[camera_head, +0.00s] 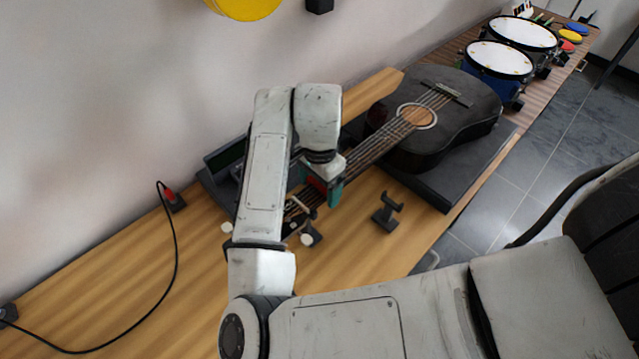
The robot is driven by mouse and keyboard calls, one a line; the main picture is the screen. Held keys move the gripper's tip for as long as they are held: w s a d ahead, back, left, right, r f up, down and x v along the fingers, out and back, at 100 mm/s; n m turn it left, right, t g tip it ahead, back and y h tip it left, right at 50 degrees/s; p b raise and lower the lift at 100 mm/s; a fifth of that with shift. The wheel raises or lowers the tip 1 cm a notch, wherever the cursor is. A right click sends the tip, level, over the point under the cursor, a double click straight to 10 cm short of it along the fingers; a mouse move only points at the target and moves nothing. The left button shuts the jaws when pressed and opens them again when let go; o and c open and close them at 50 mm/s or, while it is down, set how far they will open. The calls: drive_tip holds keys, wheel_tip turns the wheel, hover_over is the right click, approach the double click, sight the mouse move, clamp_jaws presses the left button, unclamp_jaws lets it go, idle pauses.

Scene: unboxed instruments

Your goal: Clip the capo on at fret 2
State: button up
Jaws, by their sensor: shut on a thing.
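The black guitar (455,115) lies on its back, its body at the upper right and its neck (372,152) running down-left. My gripper (325,190) is over the neck's lower-left part, its fingers pointing down. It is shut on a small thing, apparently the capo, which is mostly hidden. Red and teal parts show at the fingers, but I cannot tell which belong to the capo. My arm and gripper hide fret 2 and part of the headstock. I cannot tell whether the capo touches the neck.
A small black stand (388,212) stands empty right of the neck. A dark mat (440,193) lies under the guitar body. A dark box (222,160) is left of my arm. A black cable (176,265) curves over the bench's left. Drums (498,62) stand at the far end.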

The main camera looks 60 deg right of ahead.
drive_tip(key=o, duration=1)
drive_tip(key=shift+r, duration=0.1)
wheel_tip(320, 180, up, 11)
drive_tip(key=shift+f+p, duration=0.2)
drive_tip(key=shift+p, duration=0.25)
